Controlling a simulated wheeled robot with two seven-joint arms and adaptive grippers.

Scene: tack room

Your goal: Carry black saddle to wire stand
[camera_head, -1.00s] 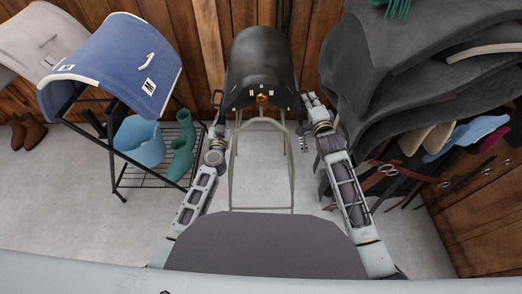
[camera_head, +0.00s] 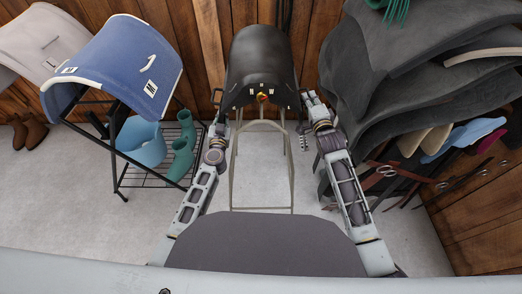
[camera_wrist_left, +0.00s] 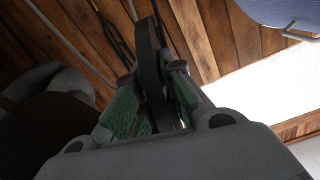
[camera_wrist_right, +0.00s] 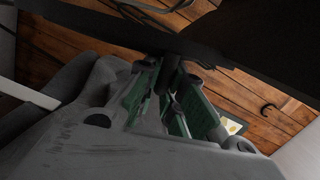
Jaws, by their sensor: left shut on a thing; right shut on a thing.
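The black saddle (camera_head: 262,62) is at the back centre, against the wooden wall. The wire stand (camera_head: 262,208) shows thin pale legs below it. The saddle hides the stand's top, so I cannot tell whether they touch. My left gripper (camera_head: 219,112) is at the saddle's left side, and my right gripper (camera_head: 305,100) is at its right side. In the left wrist view my left gripper (camera_wrist_left: 162,72) is shut on a dark loop-like part of the saddle (camera_wrist_left: 149,60). In the right wrist view my right gripper (camera_wrist_right: 172,78) is shut on a dark saddle part, mostly hidden.
A blue saddle pad (camera_head: 110,55) hangs on a black rack at the left, with a light blue bucket (camera_head: 139,144) and teal boots (camera_head: 182,160) below. Stacked dark grey saddles (camera_head: 410,75) crowd the right. Open pale floor (camera_head: 70,200) lies at front left.

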